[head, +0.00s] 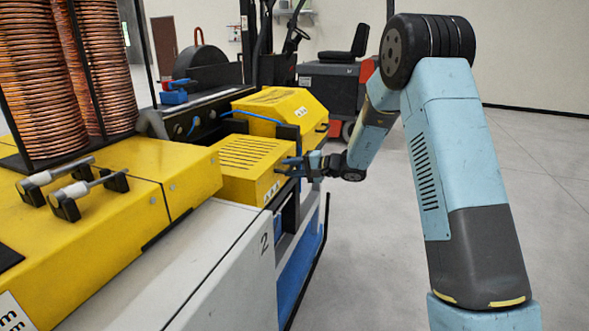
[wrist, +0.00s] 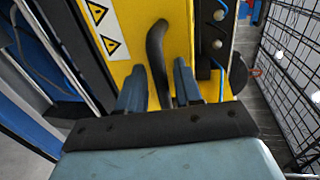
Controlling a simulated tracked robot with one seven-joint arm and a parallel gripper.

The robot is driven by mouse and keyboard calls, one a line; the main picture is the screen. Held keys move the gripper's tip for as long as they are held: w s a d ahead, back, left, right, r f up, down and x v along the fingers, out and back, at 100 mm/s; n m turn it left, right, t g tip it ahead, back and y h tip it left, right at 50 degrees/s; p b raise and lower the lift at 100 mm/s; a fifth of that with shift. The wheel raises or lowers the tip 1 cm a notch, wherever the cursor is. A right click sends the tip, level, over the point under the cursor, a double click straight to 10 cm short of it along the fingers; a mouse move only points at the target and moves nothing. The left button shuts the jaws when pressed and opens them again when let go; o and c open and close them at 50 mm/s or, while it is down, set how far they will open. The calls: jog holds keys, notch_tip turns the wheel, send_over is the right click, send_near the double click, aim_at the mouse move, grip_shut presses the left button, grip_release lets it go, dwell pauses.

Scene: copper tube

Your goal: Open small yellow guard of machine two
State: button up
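The small yellow guard (head: 236,181) of machine two is a slotted box cover and sits down on the machine, beside the number 2 on the white side panel. Its yellow face with warning triangles fills the upper middle of the wrist view (wrist: 125,68). A curved black handle (wrist: 156,45) stands out from that face. My gripper (head: 287,165) is at the guard's right end. In the wrist view my gripper (wrist: 157,76) has its two fingers apart, one on each side of the handle, with gaps visible. Whether either finger touches the handle is unclear.
A larger yellow cover (head: 284,108) stands just behind the guard. A long yellow housing (head: 130,175) with clamps lies in front-left, below copper coils (head: 72,70). A red and black forklift (head: 335,82) stands behind. The floor (head: 540,170) to the right is clear. Black wire mesh (wrist: 290,65) shows at right in the wrist view.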

grip_shut()
jog(key=shift+f, duration=0.1)
dwell(0.3)
